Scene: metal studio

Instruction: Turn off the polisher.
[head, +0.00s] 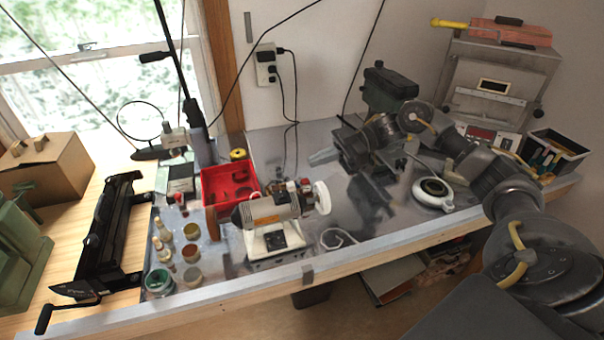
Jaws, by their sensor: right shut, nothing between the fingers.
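The polisher (268,210) is a small grey bench motor on a white base (272,239), standing near the front edge of the metal-topped bench. A white wheel (322,198) is on its right end. Small red and dark details show on its top right; I cannot make out the switch or whether it is on. My left gripper is not in view.
A red bin (230,185) stands behind the polisher, and several small jars (192,253) stand left of it. A white round device (432,193) and a black tool box (553,155) are farther right. Cables hang on the wall behind.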

